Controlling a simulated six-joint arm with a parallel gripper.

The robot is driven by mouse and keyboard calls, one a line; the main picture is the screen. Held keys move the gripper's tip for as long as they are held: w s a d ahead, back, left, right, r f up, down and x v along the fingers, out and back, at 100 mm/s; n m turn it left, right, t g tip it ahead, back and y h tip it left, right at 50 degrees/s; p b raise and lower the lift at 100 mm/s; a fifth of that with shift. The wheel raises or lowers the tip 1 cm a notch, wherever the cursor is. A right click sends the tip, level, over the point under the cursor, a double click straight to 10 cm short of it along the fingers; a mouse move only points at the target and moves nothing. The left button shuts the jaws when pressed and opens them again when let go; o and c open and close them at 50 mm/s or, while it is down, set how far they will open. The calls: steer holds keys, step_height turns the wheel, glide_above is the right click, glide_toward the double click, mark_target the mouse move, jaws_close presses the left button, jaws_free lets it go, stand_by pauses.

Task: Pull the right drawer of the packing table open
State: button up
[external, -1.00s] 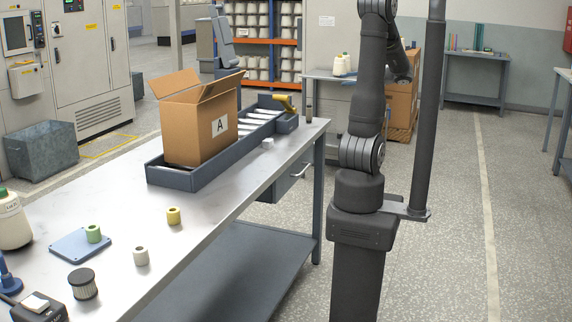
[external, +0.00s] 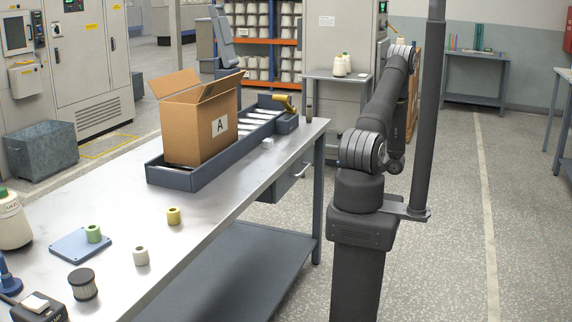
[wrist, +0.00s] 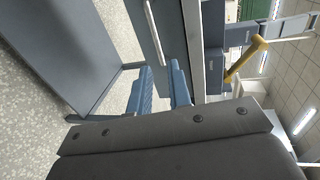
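The packing table's right drawer (external: 287,186) is a grey box under the far right end of the metal tabletop. It looks closed, with a pale bar handle (external: 302,171) on its front. The wrist view shows the drawer front (wrist: 174,22) and the handle (wrist: 152,24) sideways, ahead of my fingertips. My gripper (wrist: 161,80) shows there as two blue fingers spread apart, with nothing between them. The handle is beyond the fingertips and apart from them. In the external view my gripper is hidden behind my arm.
A lower shelf (external: 235,270) and a table leg (external: 318,200) stand near the drawer. The floor between table and arm is clear.

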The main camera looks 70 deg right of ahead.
mark_target(304, 169)
steer(key=x, duration=1.1)
steer(key=f+x, duration=0.1)
steer(key=x, duration=0.5)
steer(key=shift+w+f, duration=0.15)
steer(key=shift+w, duration=0.05)
jaws_close()
